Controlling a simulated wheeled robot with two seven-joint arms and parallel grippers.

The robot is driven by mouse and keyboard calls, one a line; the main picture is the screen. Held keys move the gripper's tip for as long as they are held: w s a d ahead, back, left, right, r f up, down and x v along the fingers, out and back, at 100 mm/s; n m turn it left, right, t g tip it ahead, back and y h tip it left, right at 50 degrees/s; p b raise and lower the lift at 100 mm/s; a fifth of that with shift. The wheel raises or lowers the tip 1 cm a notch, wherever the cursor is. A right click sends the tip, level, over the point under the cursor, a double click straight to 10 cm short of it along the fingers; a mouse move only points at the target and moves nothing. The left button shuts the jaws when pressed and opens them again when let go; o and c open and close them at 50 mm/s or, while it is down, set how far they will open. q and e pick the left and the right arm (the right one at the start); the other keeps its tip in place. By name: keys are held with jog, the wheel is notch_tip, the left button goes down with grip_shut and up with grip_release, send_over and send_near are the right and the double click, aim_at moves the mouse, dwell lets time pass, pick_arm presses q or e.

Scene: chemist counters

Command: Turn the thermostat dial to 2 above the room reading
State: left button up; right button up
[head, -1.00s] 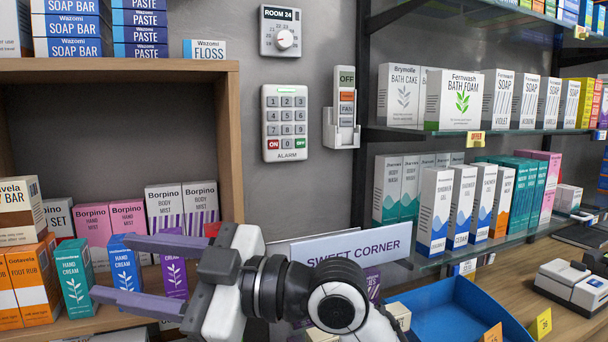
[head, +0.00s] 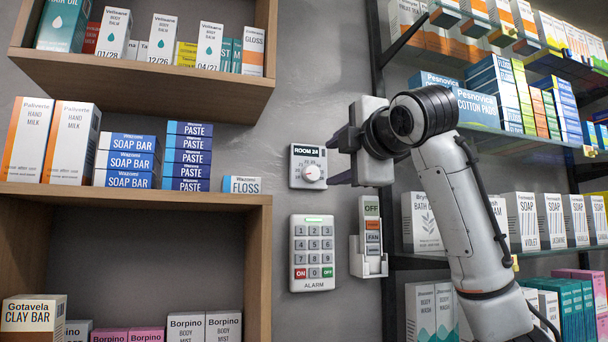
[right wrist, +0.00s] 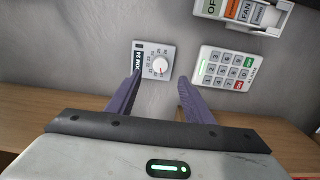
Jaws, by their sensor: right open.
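The thermostat (head: 297,181) is a small pale panel on the grey wall, with "ROOM 24" on its dark display. Its round white dial (head: 311,173) has a ring of small numbers; I cannot read which one it points to. The thermostat (right wrist: 140,68) and dial (right wrist: 159,68) also show in the right wrist view. My right gripper (head: 335,160) is open and empty, just right of the thermostat in the head view. In the right wrist view my right gripper (right wrist: 159,82) has its purple fingers spread, with the dial between and beyond their tips. My left gripper is not in view.
An alarm keypad (head: 313,245) is below the thermostat, and a switch unit in a holder (head: 370,240) is beside it. A wooden shelf unit (head: 225,193) stands left, with a floss box (head: 241,185) at its edge. Stocked glass shelves stand right.

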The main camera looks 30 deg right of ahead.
aim_at(313, 173)
jog(key=p+x, duration=0.2)
jog(key=x, duration=0.6)
jog(key=shift+w+a+p, duration=0.15)
jog(key=shift+w+p, duration=0.15)
jog(key=shift+p, duration=0.1)
jog(key=shift+w, duration=0.65)
jog(key=shift+f, duration=0.1)
jog(key=c, duration=1)
jog(key=shift+c, duration=0.2)
